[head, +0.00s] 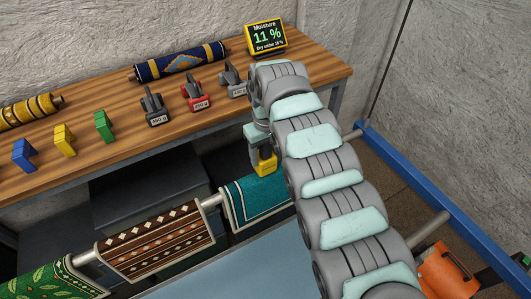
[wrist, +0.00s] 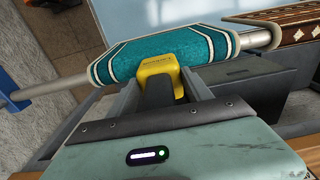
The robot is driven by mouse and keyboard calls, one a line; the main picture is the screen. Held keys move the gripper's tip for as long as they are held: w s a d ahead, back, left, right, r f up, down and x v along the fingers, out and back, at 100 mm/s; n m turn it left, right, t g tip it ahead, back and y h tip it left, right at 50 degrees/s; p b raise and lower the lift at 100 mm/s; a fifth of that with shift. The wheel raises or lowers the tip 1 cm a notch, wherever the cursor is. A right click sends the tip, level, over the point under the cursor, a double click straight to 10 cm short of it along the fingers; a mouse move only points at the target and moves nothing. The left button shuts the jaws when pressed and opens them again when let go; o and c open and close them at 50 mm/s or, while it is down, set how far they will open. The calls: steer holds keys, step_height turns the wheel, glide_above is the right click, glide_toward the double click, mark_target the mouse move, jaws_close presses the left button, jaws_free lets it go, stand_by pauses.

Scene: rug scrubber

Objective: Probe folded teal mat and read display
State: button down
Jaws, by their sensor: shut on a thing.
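The teal mat (head: 254,199) with a pale border hangs folded over a metal bar, at the right end of the row in the head view. It also shows in the wrist view (wrist: 122,64). My gripper (head: 262,153) is shut on a yellow probe (head: 265,164), seen too in the wrist view (wrist: 160,76). The probe's front end is at the mat; whether it touches cannot be told for sure. The display (head: 266,37) at the back of the bench reads "Moisture 11 %" in green, with "Dry under" and a partly legible percentage below.
A brown patterned mat (head: 157,240) and a green leafy mat (head: 45,280) hang on the same bar. The wooden bench (head: 200,130) bears rolled rugs, several weights and coloured clips. A blue rail (head: 440,180) and an orange thing (head: 446,274) are at right.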

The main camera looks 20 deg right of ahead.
steer(key=shift+f, duration=0.2)
steer(key=shift+s+r, duration=0.15)
steer(key=shift+r, duration=0.4)
step_height(320, 180, up, 9)
steer(key=shift+p, duration=0.35)
stand_by(0.7)
steer(key=w+a+r+p, duration=0.1)
steer(key=a+r+p, duration=0.1)
steer(key=a, duration=0.8)
steer(key=w+a+r+m+p, duration=0.1)
steer(key=a+r+p, duration=0.2)
steer(key=a, duration=0.8)
steer(key=shift+w+a+p, duration=0.15)
steer(key=shift+w+p, duration=0.1)
steer(key=shift+p, duration=0.75)
